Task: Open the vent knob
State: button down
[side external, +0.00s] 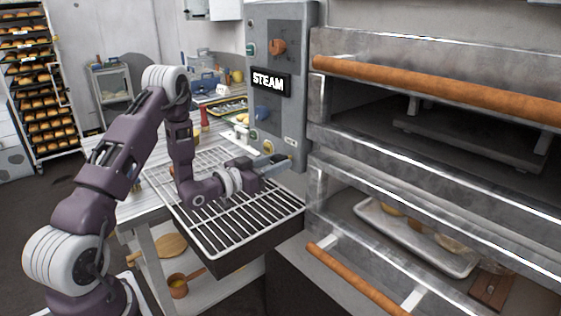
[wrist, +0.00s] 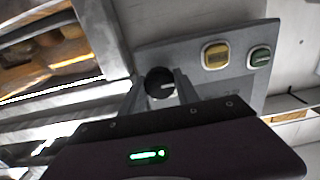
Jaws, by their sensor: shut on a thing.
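The vent knob appears to be the round black knob (wrist: 160,84) with a pale mark, low on the grey control panel (wrist: 200,40) in the wrist view. No readable label confirms this. My gripper (wrist: 158,78) has one finger on each side of it and is shut on it. In the side view my gripper (side external: 284,161) reaches the bottom of the panel (side external: 287,90), and its fingers hide the knob there.
A yellow button (wrist: 215,55) and a green button (wrist: 259,56) sit near the knob. Higher up are a blue knob (side external: 262,113), a STEAM sign (side external: 269,82) and an orange knob (side external: 278,46). A wire rack (side external: 215,225) lies under my forearm. The oven's orange handle (side external: 440,90) is to the right.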

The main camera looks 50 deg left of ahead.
jog(key=shift+s, duration=0.9)
jog(key=c, duration=0.9)
grip_release()
jog(key=s, duration=0.7)
